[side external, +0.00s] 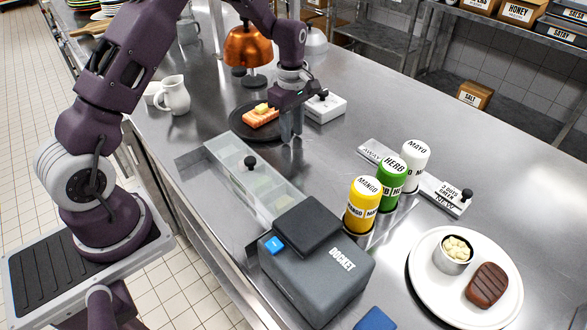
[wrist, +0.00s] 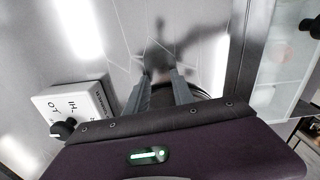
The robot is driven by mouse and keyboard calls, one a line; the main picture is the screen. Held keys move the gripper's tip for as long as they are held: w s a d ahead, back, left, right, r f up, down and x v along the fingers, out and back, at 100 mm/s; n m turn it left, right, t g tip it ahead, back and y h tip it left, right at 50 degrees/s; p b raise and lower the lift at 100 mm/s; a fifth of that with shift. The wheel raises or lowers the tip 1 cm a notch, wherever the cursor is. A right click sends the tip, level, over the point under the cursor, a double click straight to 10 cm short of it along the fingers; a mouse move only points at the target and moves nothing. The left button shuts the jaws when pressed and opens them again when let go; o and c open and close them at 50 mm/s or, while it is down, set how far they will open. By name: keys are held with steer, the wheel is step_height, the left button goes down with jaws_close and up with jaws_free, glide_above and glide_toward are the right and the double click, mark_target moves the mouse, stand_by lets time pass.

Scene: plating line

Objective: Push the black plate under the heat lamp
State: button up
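The black plate (side external: 240,128) lies on the steel counter in the side view, with a waffle (side external: 262,117) and a yellow butter pat on it. A copper heat lamp (side external: 247,47) hangs behind the plate, farther up the counter. My gripper (side external: 291,138) points down beside the plate's right, near edge; I cannot tell whether it touches the rim. In the wrist view my gripper (wrist: 160,76) shows two fingers with a gap between them and nothing held. A dark arc of the plate (wrist: 207,91) shows there, mostly hidden by my gripper body.
A white box with a black knob (side external: 325,108) stands close right of my gripper. A clear-lidded bin (side external: 250,180) lies nearer. A white pitcher (side external: 174,95) stands left of the plate. Sauce bottles (side external: 363,206), a grey docket printer (side external: 318,270) and a white plate (side external: 430,300) occupy the near counter.

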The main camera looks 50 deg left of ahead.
steer(key=shift+f, duration=0.3)
steer(key=shift+r, duration=0.15)
steer(key=shift+a, duration=0.15)
steer(key=shift+s+a, duration=0.2)
steer(key=shift+a, duration=1.55)
steer(key=shift+w+d, duration=0.2)
steer(key=shift+d, duration=1.4)
step_height(320, 180, up, 8)
steer(key=d, duration=0.2)
steer(key=shift+w, duration=0.1)
